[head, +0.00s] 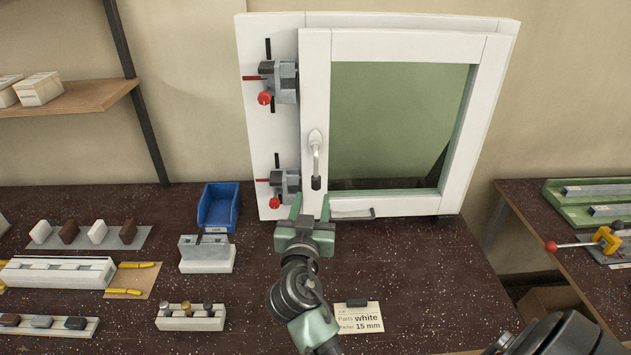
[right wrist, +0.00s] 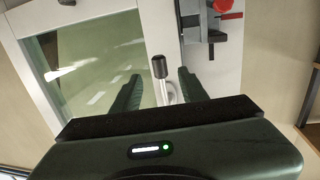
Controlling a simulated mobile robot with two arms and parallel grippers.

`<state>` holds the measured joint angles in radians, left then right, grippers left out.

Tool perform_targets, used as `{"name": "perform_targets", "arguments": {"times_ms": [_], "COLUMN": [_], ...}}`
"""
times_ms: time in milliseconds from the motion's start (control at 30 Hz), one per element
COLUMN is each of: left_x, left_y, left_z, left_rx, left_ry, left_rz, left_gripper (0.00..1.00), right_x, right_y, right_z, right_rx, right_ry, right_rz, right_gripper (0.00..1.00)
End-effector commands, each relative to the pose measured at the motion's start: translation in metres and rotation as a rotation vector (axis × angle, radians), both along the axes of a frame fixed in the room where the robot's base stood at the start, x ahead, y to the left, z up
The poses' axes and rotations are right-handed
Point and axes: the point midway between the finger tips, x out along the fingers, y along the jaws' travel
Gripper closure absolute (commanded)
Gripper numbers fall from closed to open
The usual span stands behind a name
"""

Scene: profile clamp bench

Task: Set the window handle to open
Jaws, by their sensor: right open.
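The white window (head: 493,110) with green-tinted glass stands at the back of the bench, its sash resting in the frame. Its handle (head: 316,160) sits on the left stile of the sash and hangs straight down, with a dark grip at its lower end. My right gripper (head: 310,206) is open just below the handle in the head view, fingers pointing up at the window. In the right wrist view the handle's dark end (right wrist: 159,67) shows between the two open fingers (right wrist: 159,80); I cannot tell whether they touch it. My left gripper is not in view.
Two clamps with red knobs (head: 265,98) (head: 275,203) hold the frame's left side, close to the handle. A blue bin (head: 218,207), a grey-white block (head: 207,255) and a label card (head: 360,318) are on the bench. The bench right of my gripper is mostly clear.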

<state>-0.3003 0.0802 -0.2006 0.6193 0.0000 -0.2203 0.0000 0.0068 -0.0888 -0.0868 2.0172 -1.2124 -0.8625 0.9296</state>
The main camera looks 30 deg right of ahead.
Motion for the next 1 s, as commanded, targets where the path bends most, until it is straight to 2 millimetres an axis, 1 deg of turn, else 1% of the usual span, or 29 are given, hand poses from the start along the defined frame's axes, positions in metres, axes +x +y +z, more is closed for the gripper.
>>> {"name": "perform_targets", "arguments": {"times_ms": [33,167,400,500,667,900,933,967,1000], "left_x": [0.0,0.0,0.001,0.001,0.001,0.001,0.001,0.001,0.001], "left_y": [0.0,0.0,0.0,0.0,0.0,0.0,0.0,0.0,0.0], "left_z": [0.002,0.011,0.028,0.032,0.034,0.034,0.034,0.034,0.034], "left_rx": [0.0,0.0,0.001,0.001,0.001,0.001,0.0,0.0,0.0], "left_ry": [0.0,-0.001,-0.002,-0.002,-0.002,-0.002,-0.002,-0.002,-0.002], "left_rz": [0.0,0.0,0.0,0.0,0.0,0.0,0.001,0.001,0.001], "left_gripper": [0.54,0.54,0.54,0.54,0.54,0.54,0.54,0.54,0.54], "right_x": [0.004,0.015,0.044,0.053,0.06,0.06,0.06,0.06,0.06], "right_y": [-0.001,-0.011,-0.037,-0.044,-0.05,-0.05,-0.05,-0.05,-0.05], "right_z": [0.004,0.008,0.008,0.006,0.004,0.003,0.003,0.003,0.003], "right_rx": [-0.007,-0.012,-0.01,-0.009,-0.006,-0.006,-0.006,-0.006,-0.006], "right_ry": [-0.01,-0.014,-0.011,-0.011,-0.01,-0.011,-0.011,-0.011,-0.01], "right_rz": [-0.001,-0.001,-0.003,-0.001,-0.001,-0.001,-0.001,-0.001,-0.001], "right_gripper": [0.57,0.57,0.57,0.57,0.57,0.57,0.62,0.71,0.82]}}
